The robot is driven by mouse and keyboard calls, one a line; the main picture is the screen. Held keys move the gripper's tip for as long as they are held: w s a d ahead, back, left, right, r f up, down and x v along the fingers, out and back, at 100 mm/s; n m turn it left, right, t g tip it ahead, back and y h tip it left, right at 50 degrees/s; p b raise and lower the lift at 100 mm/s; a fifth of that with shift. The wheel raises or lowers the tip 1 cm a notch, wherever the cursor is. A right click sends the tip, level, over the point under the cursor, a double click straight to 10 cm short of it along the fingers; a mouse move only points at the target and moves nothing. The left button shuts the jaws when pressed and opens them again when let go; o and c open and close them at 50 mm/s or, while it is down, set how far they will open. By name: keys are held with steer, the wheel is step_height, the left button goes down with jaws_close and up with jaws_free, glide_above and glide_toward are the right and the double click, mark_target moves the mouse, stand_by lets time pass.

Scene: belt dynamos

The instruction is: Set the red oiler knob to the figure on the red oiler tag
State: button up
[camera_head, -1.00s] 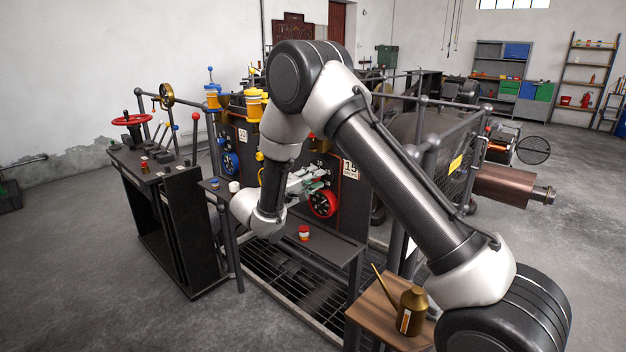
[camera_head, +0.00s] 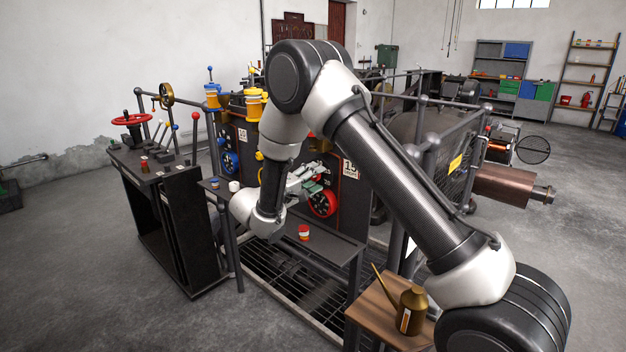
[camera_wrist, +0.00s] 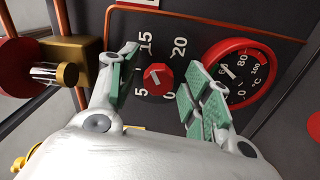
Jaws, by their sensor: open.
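The red oiler knob (camera_wrist: 158,78) is on the dark panel in the wrist view. In the head view my gripper (camera_head: 306,183) is at the panel and hides the knob. A white tag (camera_head: 351,169) reading 15 is above the red-rimmed gauge.
The red-rimmed gauge (camera_wrist: 241,75) is close to the right finger. A brass block (camera_wrist: 72,60) and copper pipes are left of the knob. A narrow bench with a small red-and-white pot (camera_head: 304,232) is below the panel. An oil can (camera_head: 411,311) stands in front.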

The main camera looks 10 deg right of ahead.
steer(key=v, duration=1.1)
steer(key=shift+s+a, duration=0.25)
steer(key=shift+a, duration=0.05)
steer(key=s+d+f+n+g, duration=0.4)
steer(key=f, duration=0.1)
steer(key=s+d+r+g+y, duration=0.35)
steer(key=s+d+g, duration=0.35)
steer(key=s, duration=0.4)
steer(key=s+d+r+m+t+y, duration=0.2)
steer(key=s+d+r+m+y, duration=0.2)
steer(key=s, duration=0.6)
steer(key=s+d+r+m+t+y, duration=0.3)
steer(key=s+d+r+m+y, duration=0.2)
steer(key=s+d+r+y, duration=0.2)
steer(key=s+d+r, duration=0.2)
steer(key=s+r, duration=0.1)
steer(key=r, duration=0.1)
steer(key=shift+r, duration=0.3)
